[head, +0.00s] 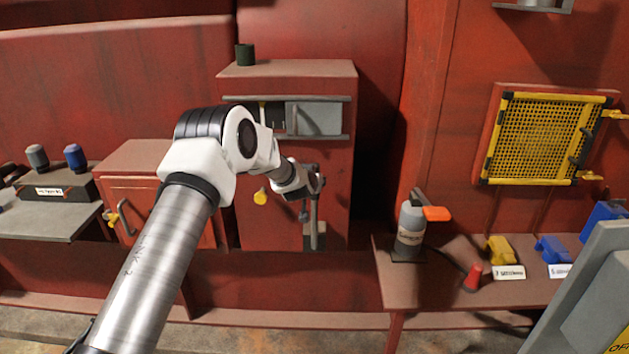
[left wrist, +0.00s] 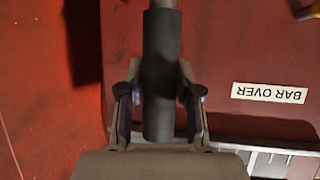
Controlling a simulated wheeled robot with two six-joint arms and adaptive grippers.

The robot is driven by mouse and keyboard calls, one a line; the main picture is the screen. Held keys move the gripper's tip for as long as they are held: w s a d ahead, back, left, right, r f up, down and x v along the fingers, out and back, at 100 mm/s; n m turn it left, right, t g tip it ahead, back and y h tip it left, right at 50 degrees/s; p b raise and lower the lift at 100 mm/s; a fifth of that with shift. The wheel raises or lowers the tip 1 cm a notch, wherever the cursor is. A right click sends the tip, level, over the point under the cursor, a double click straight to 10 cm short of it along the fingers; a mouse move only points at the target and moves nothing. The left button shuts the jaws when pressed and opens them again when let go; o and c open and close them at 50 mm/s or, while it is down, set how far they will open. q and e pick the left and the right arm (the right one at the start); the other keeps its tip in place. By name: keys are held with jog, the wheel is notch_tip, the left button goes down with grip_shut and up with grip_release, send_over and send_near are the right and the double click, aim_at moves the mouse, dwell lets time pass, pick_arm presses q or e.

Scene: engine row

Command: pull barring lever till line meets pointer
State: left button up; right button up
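The barring lever shows in the left wrist view as a dark round handle (left wrist: 160,75) on a grey bar. In the head view a grey bar (head: 314,218), apparently the lever, stands near upright at the red cabinet's front. My left gripper (head: 316,181) is at its upper part. In the left wrist view my left gripper (left wrist: 160,66) has one finger on each side of the handle, with narrow gaps showing, so it looks open around it. The line and pointer cannot be made out; my arm partly covers the cabinet's window area (head: 315,118). My right gripper is not in view.
A "BAR OVER" label (left wrist: 269,93) is beside the handle. A dark green cup (head: 245,54) stands on the cabinet. A yellow tag (head: 260,197) hangs on its front.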

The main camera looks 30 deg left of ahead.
pick_arm(q)
jog(key=shift+o, duration=1.3)
jog(key=shift+w, duration=0.1)
jog(key=shift+a+f, duration=0.1)
jog(key=shift+f, duration=0.05)
jog(key=v, duration=1.2)
jog(key=shift+w, duration=0.1)
